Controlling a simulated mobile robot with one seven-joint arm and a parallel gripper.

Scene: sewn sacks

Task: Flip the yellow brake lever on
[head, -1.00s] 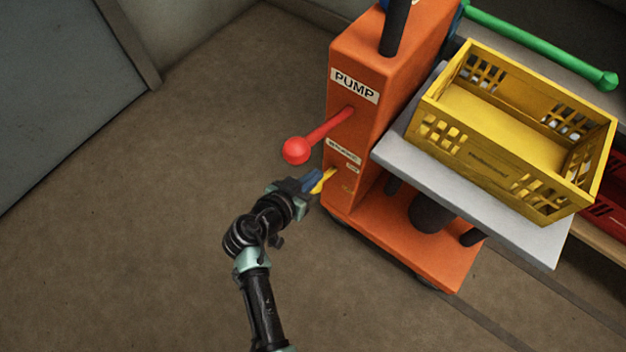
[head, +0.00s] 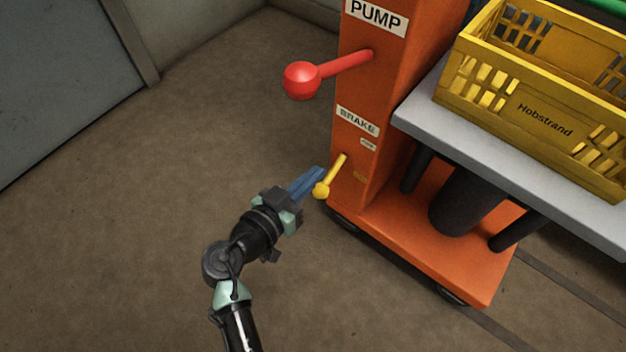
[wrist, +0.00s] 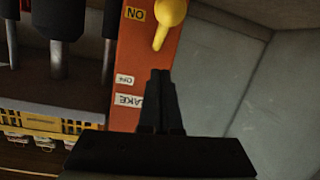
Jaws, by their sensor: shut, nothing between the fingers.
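The yellow brake lever (head: 333,174) sticks out of the orange cart's front panel, below the BRAKE label (head: 357,120). It slants downward, its round knob lowest. In the wrist view, which is upside down, the lever (wrist: 169,18) lies beside the yellow ON label (wrist: 135,13); a small white label (wrist: 125,79) is nearer the BRAKE label. My gripper (head: 321,171) has its blue fingers shut and empty, just left of the lever. In the wrist view the fingertips (wrist: 160,73) appear slightly apart from the lever; contact cannot be told for certain.
A red ball-ended pump lever (head: 302,80) juts out above my gripper, under the PUMP label. The orange cart (head: 440,255) carries a grey platform (head: 480,160) with a yellow crate (head: 545,120). Bare floor (head: 130,230) is free to the left.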

